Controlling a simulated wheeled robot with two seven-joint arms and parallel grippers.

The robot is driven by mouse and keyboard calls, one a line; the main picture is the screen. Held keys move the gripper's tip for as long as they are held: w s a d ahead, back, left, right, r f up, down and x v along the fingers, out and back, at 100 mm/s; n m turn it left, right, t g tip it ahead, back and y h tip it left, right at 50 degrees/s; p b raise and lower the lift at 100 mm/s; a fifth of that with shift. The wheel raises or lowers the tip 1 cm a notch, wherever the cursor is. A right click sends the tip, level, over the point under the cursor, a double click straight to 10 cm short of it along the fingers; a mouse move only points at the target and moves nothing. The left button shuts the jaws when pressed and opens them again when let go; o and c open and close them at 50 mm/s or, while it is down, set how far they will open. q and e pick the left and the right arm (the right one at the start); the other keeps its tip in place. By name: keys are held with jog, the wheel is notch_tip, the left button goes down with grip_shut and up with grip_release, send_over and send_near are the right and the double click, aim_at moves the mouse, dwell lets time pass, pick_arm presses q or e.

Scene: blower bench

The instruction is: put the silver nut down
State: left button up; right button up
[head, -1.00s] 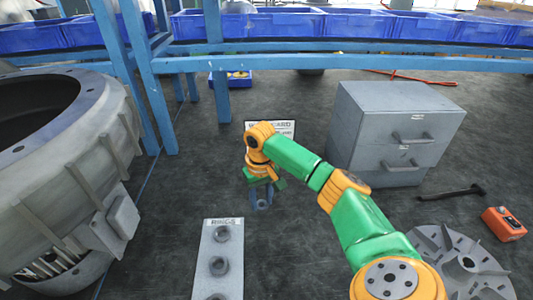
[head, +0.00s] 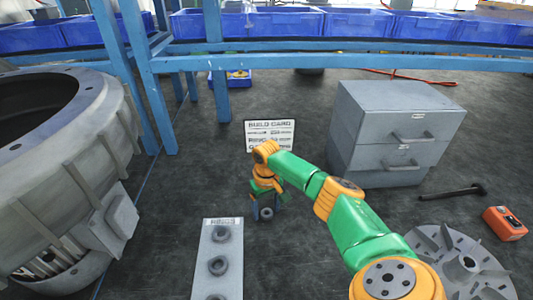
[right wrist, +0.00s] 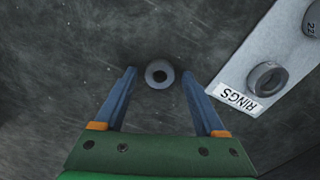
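A small grey ring-shaped piece, which looks like the silver nut (right wrist: 159,74), lies on the dark floor surface, its hole facing up. It also shows in the head view (head: 266,214), just below the gripper. My right gripper (right wrist: 160,82) is open, with its two blue fingers spread on either side of the nut. A gap shows between the nut and each finger. In the head view my right gripper (head: 265,208) points down beside the rings strip. My left gripper is not in view.
A pale strip labelled RINGS (head: 208,248) holds several dark rings just left of the nut. A grey drawer cabinet (head: 393,135), finned disc (head: 462,262) and orange box (head: 505,223) are right; a large grey housing (head: 100,165) is left.

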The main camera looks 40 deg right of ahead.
notch_tip(320, 180, up, 13)
jog(key=shift+f, duration=0.15)
dwell(0.5)
